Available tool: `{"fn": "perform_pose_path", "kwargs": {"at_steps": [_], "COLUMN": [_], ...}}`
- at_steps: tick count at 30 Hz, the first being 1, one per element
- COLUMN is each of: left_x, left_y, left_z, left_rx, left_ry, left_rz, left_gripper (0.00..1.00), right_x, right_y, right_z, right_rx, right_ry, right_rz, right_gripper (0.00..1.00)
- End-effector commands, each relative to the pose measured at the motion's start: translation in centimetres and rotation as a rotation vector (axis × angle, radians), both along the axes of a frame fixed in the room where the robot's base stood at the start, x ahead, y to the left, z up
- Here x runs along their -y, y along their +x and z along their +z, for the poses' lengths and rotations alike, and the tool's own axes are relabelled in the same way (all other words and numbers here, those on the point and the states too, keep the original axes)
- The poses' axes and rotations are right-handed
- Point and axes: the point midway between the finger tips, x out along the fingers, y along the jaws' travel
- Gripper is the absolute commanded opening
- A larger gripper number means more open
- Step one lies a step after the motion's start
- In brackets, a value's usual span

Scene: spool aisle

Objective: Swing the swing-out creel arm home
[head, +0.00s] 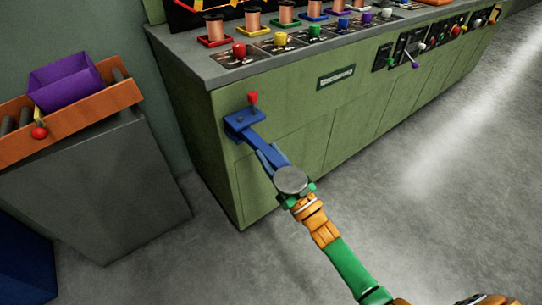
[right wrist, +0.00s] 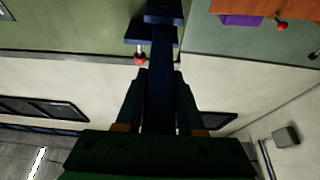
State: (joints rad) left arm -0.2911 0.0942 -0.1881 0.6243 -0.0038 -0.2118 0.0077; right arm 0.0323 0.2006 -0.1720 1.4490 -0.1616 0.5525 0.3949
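The swing-out creel arm (head: 255,137) is a blue bar on a blue bracket (head: 236,121) at the near end of the green cabinet. A red knob (head: 252,98) stands above the bracket. The bar points out from the cabinet towards me. My right gripper (head: 266,152) reaches to the bar, its fingers on either side of it. In the right wrist view the blue bar (right wrist: 161,60) runs between the dark fingers of my right gripper (right wrist: 161,78). Whether they press on it is too dark to tell. My left gripper is not in view.
The green cabinet (head: 290,130) carries several copper spools and coloured knobs on top. A grey stand (head: 100,190) at left holds an orange tray (head: 90,112) with a purple bin (head: 65,82). A blue box (head: 20,265) is at lower left. The grey floor (head: 440,200) at right is clear.

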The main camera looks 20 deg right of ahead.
Motion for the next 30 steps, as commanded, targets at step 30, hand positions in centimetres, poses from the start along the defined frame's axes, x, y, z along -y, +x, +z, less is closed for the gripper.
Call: {"fn": "perform_pose_path", "kwargs": {"at_steps": [30], "left_x": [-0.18], "left_y": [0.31], "left_z": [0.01], "left_rx": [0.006], "left_ry": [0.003], "left_rz": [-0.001], "left_gripper": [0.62], "right_x": [0.01], "right_y": [-0.02], "right_z": [-0.07], "right_rx": [-0.001], "right_ry": [0.0], "right_rz": [0.0], "right_gripper": [0.0]}}
